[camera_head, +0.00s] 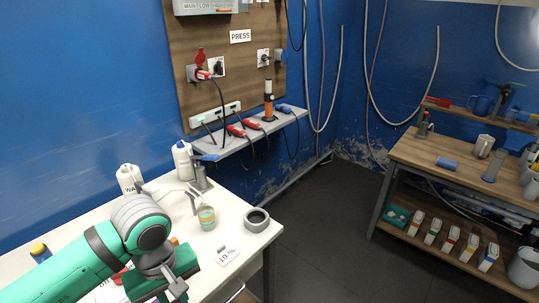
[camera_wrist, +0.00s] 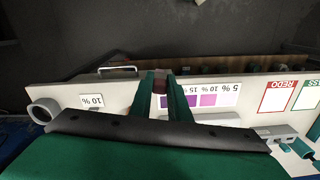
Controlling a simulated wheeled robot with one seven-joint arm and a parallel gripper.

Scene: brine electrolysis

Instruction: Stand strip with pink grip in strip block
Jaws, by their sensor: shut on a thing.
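My gripper (camera_wrist: 163,88) points down over the white bench in the wrist view, its two green fingers closed on a small dark reddish piece (camera_wrist: 160,83). This looks like the grip of the strip, in shade; the strip below it is hidden. In the head view my gripper is at the bottom left, and the held piece cannot be made out. I cannot surely pick out the strip block. A pale grey block (camera_wrist: 278,132) lies at the right of the wrist view, partly behind my dark gripper housing.
The bench (camera_head: 85,228) carries a grey ring (camera_head: 257,219), a beaker with greenish liquid (camera_head: 207,217), white bottles (camera_head: 129,179) and a 10 % card (camera_head: 227,256). A purple colour chart (camera_wrist: 200,98) and a REDO card (camera_wrist: 279,97) lie near my gripper. A shelf (camera_head: 250,136) holds red-handled leads.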

